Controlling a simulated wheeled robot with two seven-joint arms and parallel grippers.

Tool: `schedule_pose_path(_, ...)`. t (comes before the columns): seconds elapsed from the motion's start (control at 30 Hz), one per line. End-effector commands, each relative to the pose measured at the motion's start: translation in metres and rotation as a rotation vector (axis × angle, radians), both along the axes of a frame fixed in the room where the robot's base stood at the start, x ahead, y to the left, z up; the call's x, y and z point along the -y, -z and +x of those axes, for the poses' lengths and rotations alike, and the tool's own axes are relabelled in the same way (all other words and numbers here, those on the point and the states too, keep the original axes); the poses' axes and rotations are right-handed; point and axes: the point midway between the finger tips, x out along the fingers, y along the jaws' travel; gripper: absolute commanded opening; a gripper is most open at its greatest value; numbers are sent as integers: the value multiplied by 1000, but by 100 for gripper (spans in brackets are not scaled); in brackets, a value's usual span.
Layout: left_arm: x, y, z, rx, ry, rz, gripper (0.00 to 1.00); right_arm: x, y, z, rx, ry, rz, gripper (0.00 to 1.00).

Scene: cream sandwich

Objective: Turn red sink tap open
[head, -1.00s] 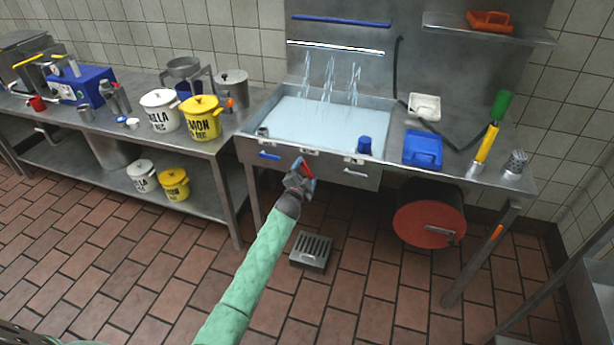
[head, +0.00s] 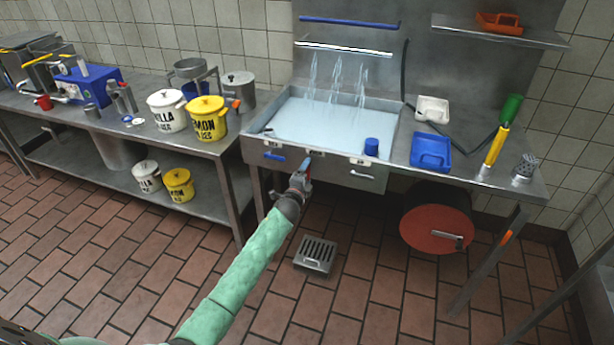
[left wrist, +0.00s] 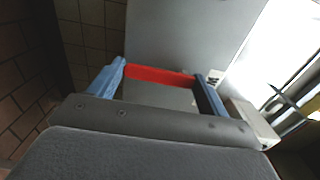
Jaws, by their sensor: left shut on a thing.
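The sink (head: 225,150) is a steel basin full of water, with three streams falling into it. On its front face are a blue tap handle (head: 274,157) at the left and a pale grey one (head: 361,175) at the right. The red tap handle is between them, mostly hidden by my left gripper (head: 305,167) in the head view. In the left wrist view the red handle (left wrist: 160,75) spans the gap between the two blue fingers of my left gripper (left wrist: 162,88), which is shut on it. My right gripper is out of view.
A blue tray (head: 430,152) lies on the counter to the right. A red round lid (head: 436,230) shows below. A floor drain (head: 315,255) lies under the sink front. Buckets stand on the left table (head: 100,135).

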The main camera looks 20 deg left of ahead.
Motion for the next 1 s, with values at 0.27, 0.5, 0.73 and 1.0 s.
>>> schedule_pose_path(0.27,0,0,0,0,0,11,37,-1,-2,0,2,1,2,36)
schedule_pose_path(0.5,0,0,0,0,0,10,92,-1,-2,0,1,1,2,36)
schedule_pose_path(0.73,0,0,0,0,0,9,100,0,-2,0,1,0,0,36)
schedule_pose_path(1.0,-1,3,-19,-1,1,9,100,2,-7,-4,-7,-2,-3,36)
